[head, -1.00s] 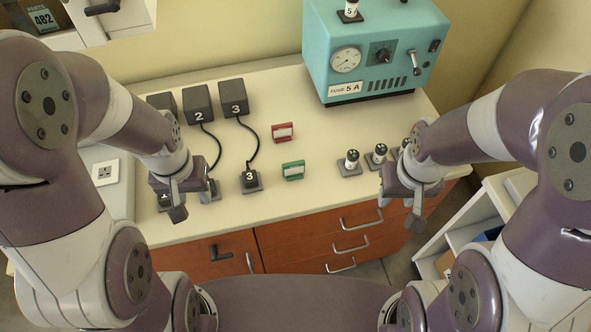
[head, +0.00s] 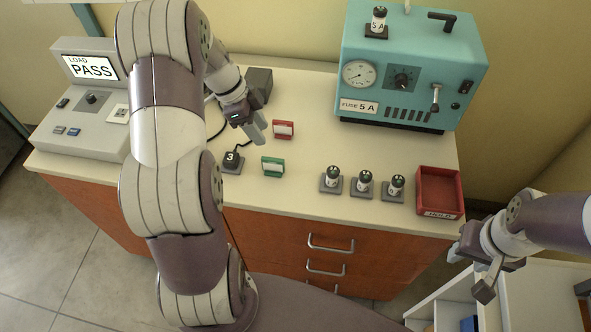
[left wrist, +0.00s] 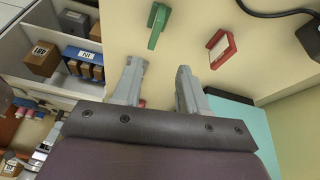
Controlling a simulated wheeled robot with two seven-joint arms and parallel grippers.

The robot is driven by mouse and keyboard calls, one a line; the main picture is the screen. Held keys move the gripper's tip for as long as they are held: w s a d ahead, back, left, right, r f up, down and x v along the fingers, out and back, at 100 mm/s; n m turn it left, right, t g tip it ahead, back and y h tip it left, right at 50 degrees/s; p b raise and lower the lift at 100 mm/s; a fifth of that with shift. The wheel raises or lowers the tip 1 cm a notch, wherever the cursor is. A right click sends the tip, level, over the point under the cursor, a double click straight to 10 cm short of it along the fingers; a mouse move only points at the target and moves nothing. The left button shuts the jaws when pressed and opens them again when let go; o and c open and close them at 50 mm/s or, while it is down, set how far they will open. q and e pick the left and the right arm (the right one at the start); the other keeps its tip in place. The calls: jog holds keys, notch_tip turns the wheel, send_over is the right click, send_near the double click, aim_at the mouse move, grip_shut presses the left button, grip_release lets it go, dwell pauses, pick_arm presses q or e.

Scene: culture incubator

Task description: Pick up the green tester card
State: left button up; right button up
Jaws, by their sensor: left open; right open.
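The green tester card (head: 272,167) stands on the cream bench top, beside the black plug block marked 3 (head: 231,160). In the left wrist view the green card (left wrist: 158,27) lies beyond the fingertips, apart from them. My left gripper (head: 255,130) is open and empty above the bench, up and slightly left of the green card. Its two spread fingers (left wrist: 159,70) show in the left wrist view. My right gripper (head: 470,273) is open and empty off the bench's right front corner, far from the card.
A red card (head: 283,129) stands just behind the green one. Several capped fuses (head: 361,184) and a red tray (head: 440,192) are to the right. The teal incubator (head: 405,75) stands at the back. A grey tester reading PASS (head: 85,100) is at left. Bench in front of the card is clear.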

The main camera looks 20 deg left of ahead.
aim_at(273, 159)
pick_arm(q)
jog(key=shift+m, duration=0.9)
jog(key=x, duration=0.2)
jog(key=p+x, duration=0.1)
jog(key=x, duration=0.4)
jog(key=shift+s+a+f+p, duration=0.15)
jog(key=shift+s+f+p, duration=0.05)
jog(key=shift+s+p, duration=0.1)
jog(key=x, duration=0.1)
jog(key=p+x, duration=0.1)
jog(key=x, duration=0.1)
jog(key=s+x, duration=0.1)
jog(key=x, duration=0.1)
jog(key=shift+a+f+p, duration=0.1)
jog(key=shift+a+p, duration=0.05)
jog(key=shift+p, duration=0.2)
jog(key=shift+w+f, duration=0.15)
jog(key=c, duration=0.7)
pick_arm(e)
jog(key=r, duration=0.1)
jog(key=a+r, duration=0.1)
jog(key=r, duration=0.1)
jog(key=shift+s+a+r, duration=0.15)
jog(key=shift+a+r, duration=0.1)
jog(key=shift+d, duration=0.1)
